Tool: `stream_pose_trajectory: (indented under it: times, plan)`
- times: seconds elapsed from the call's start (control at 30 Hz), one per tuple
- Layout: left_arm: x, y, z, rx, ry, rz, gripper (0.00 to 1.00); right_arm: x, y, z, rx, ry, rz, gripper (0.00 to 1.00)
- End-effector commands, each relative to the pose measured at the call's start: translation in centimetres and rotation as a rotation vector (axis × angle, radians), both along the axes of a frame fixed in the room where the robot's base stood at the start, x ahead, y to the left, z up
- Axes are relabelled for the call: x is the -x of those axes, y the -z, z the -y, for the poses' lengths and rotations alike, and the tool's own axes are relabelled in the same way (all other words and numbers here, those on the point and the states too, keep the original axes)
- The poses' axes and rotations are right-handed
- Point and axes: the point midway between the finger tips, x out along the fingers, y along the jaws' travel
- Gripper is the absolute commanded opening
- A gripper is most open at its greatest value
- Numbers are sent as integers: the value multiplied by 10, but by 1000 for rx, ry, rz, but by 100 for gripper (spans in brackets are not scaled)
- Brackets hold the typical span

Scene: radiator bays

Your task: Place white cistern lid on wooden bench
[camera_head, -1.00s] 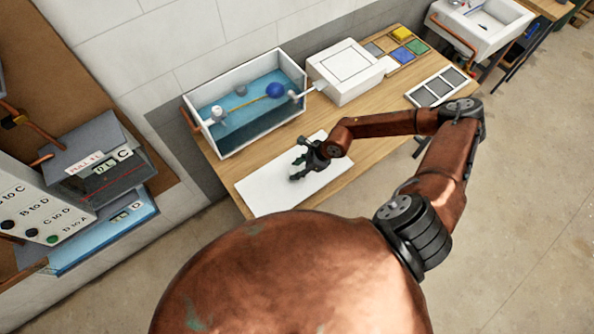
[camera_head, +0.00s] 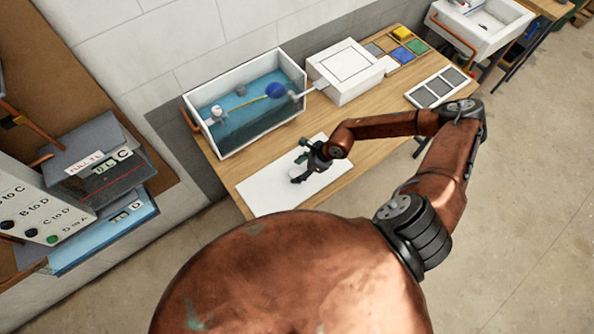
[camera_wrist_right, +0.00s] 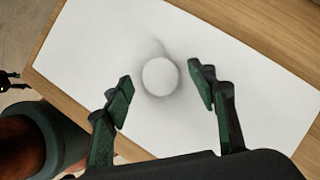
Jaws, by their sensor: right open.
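The white rectangular cistern lid (camera_head: 262,188) lies flat on the near-left part of the wooden bench (camera_head: 372,118), in front of the open cistern (camera_head: 218,148). In the right wrist view the lid (camera_wrist_right: 255,85) fills most of the picture, with a round white knob (camera_wrist_right: 160,76) on top. My right gripper (camera_head: 300,168) is over the lid. Its dark green fingers (camera_wrist_right: 160,88) are open on either side of the knob, with gaps visible. My left gripper does not show in the head view.
The cistern holds blue water, a blue float ball (camera_head: 275,90) and a rod. A white box (camera_head: 345,72), coloured tiles (camera_head: 402,55) and a framed panel (camera_head: 440,87) occupy the bench further right. A white sink (camera_head: 480,25) stands beyond. Grey and blue units (camera_head: 100,150) are at left.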

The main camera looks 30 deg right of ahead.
Motion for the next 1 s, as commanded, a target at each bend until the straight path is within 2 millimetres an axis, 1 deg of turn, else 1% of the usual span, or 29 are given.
stream_pose_trajectory:
  times: [0.3,0.4,0.5,0.6,0.7,1.0]
  plan:
    - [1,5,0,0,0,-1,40,22,-55,26,3,1,0,52]
    - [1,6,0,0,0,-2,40,28,-71,32,3,0,0,52]
    - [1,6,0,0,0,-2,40,32,-83,37,1,1,-2,52]
    - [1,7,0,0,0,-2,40,34,-90,40,2,0,0,52]
    - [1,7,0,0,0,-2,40,35,-94,40,-1,0,-1,52]
    - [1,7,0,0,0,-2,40,35,-94,40,0,-1,0,52]
